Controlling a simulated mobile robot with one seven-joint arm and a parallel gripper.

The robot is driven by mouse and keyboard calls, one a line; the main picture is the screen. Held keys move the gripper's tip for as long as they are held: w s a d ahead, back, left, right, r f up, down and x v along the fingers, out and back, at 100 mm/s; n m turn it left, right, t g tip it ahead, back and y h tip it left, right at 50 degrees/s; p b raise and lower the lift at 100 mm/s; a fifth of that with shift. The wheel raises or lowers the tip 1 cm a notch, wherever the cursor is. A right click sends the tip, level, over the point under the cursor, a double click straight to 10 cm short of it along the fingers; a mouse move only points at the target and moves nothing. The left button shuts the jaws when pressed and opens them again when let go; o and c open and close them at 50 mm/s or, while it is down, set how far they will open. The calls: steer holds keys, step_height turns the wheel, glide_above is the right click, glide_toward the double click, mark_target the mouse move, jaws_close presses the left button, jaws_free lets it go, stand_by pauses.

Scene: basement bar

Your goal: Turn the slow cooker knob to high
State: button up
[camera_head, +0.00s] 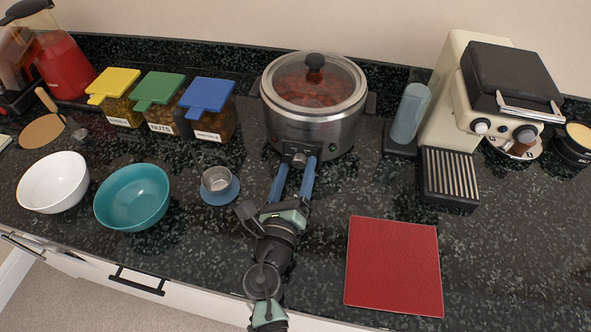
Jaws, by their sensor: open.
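The slow cooker (313,131) is a round steel pot with a glass lid and a black lid handle, standing at the back middle of the counter. Reddish food shows through the lid. Its knob (299,158) is on the lower front face. My gripper (298,163) reaches up from the front, its two blue fingers open, one on each side of the knob. The fingertips are close to the cooker's front. I cannot tell whether they touch the knob. The knob's setting and markings are too small to read.
Three lidded containers (160,105) stand left of the cooker. A white bowl (53,182), a teal bowl (133,197) and a metal cup (216,180) on a blue saucer are at left. A blue-grey bottle (409,114) and coffee machine (455,110) stand right. A red mat (394,266) lies front right.

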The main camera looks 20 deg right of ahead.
jaws_close()
stand_by(0.3)
steer(key=shift+m, duration=0.3)
steer(key=m+b, duration=0.1)
steer(key=m, duration=0.2)
steer(key=shift+f+m, duration=0.1)
steer(key=shift+m, duration=0.2)
steer(key=m+b, duration=0.1)
steer(key=m, duration=0.2)
steer(key=shift+m+b, duration=0.3)
steer(key=shift+b, duration=0.1)
steer(key=m+b, duration=0.2)
steer(key=m, duration=0.2)
steer(key=shift+s+d+m+b, duration=0.1)
steer(key=shift+m+b, duration=0.55)
steer(key=shift+m, duration=1.15)
